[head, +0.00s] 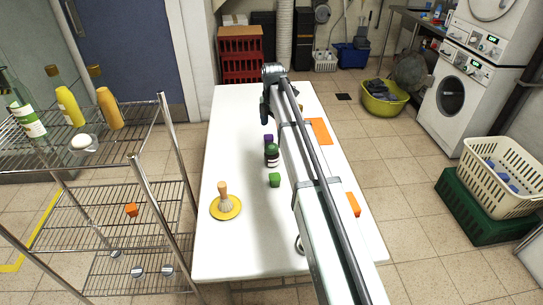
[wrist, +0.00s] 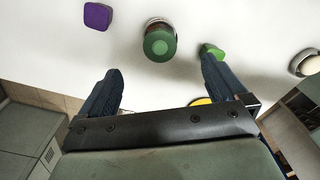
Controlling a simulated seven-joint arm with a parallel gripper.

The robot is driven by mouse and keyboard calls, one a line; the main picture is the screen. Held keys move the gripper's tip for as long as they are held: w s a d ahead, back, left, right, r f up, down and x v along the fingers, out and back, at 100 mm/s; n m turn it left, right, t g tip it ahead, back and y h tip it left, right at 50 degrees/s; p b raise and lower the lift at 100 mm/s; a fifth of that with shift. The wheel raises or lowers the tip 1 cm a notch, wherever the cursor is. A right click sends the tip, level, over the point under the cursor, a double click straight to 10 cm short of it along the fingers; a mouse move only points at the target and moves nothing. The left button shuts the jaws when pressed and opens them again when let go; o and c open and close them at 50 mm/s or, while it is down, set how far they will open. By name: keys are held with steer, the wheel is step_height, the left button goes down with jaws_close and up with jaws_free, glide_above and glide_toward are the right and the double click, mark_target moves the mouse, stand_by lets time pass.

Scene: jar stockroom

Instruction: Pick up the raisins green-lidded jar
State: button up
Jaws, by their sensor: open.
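A dark jar with a green lid stands upright on the white table in the head view (head: 271,155). Its label is too small to read, so I cannot confirm raisins. In the wrist view the jar (wrist: 159,41) is seen from above, lid toward me, just beyond the space between my fingertips. My gripper (wrist: 161,66) is open and empty, with its two dark fingers spread wider than the jar and not touching it. In the head view my arm reaches over the table and partly hides its right side.
A purple block (head: 268,138) and a green block (head: 275,180) stand close on either side of the jar. A brush (head: 224,202) stands on a yellow disc nearer me. Orange items (head: 353,204) lie right of my arm. A wire shelf (head: 110,200) stands left of the table.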

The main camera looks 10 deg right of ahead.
mark_target(271, 147)
step_height(271, 147, down, 7)
steer(key=shift+f, duration=0.2)
steer(key=shift+s+a+f, duration=0.1)
steer(key=shift+f, duration=1.25)
steer(key=shift+a+f, duration=0.1)
steer(key=shift+f, duration=1.2)
steer(key=shift+c, duration=0.3)
steer(key=c, duration=1.2)
steer(key=shift+c, duration=0.5)
steer(key=shift+r, duration=0.15)
